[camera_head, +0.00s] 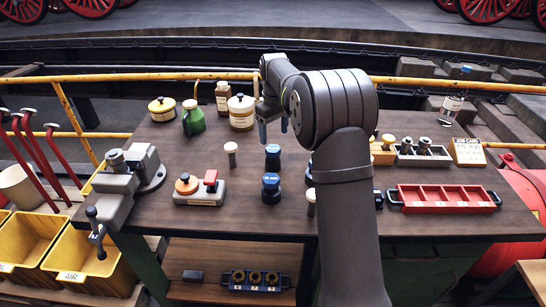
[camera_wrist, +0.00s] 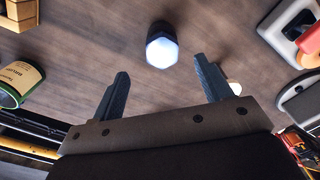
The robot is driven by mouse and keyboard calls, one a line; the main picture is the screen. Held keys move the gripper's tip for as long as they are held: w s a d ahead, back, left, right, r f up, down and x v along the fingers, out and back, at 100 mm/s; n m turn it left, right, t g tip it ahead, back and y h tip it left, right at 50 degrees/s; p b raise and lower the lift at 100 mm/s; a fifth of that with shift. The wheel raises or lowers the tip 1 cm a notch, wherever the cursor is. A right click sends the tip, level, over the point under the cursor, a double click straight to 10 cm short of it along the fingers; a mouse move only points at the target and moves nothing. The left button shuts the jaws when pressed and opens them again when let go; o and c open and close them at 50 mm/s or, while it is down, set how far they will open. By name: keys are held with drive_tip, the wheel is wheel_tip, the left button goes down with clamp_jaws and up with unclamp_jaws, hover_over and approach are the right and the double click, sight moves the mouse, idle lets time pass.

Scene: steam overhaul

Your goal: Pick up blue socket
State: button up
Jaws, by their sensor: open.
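Two dark sockets with blue tops stand upright on the brown workbench (camera_head: 235,215) in the head view: a farther blue socket (camera_head: 273,152) and a nearer, larger-looking blue socket (camera_head: 271,183). My gripper (camera_head: 273,128) is open and empty above the bench, just behind the farther one. In the wrist view, a dark socket with a pale, shiny hexagonal top (camera_wrist: 161,50) lies ahead of the spread fingers of my gripper (camera_wrist: 160,82), near mid-gap and apart from both. I cannot tell surely which socket this is. My arm hides part of the bench.
A pale-topped post (camera_head: 231,153) stands left of the sockets, and a button box (camera_head: 200,189) sits farther left. A green can (camera_head: 193,120) and cream tins stand behind. A red tray (camera_head: 443,198) lies right of my arm. A vise (camera_head: 135,170) occupies the left edge.

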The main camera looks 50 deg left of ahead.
sight(274, 148)
wheel_tip(274, 148, down, 7)
drive_tip(key=shift+r, duration=0.1)
drive_tip(key=shift+s+a+f, duration=0.15)
drive_tip(key=shift+f, duration=2.55)
drive_tip(key=c, duration=1.3)
drive_tip(key=shift+c, duration=0.2)
drive_tip(key=shift+r, duration=0.15)
